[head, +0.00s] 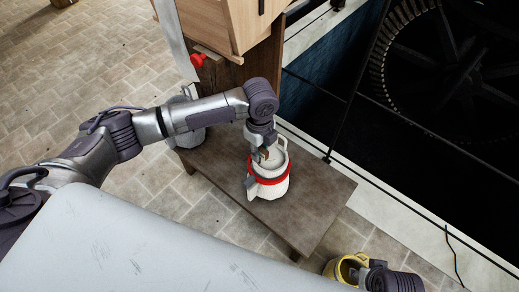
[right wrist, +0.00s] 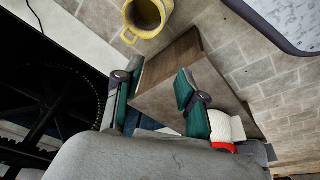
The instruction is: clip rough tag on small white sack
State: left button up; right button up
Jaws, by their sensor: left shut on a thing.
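The wooden bench (head: 318,195) has bare room right of the sack. A grey container (head: 190,135) stands at its left end, partly behind my left arm. A yellow bucket (head: 345,266) is on the floor near my right gripper. A dark pit with a large gear (head: 450,60) lies beyond a rail.

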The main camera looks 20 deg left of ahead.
pick_arm(q)
jog(key=shift+f+b, duration=0.55)
jog(key=shift+b, duration=0.1)
notch_tip(320, 180, down, 3)
jog(key=b, duration=0.3)
jog(key=shift+r, duration=0.35)
pick_arm(e)
notch_tip(320, 180, up, 6)
jog(key=t, duration=0.1)
jog(key=shift+s, duration=0.2)
jog(key=shift+r, duration=0.1)
jog(key=shift+s+d, duration=0.2)
jog(key=shift+s, duration=0.45)
pick_arm(q)
jog(key=shift+p, duration=0.95)
pick_arm(e)
jog(key=shift+r, duration=0.7)
pick_arm(q)
jog(key=shift+p, duration=0.3)
pick_arm(e)
jog(key=shift+w+f, duration=0.4)
jog(key=shift+f, duration=0.1)
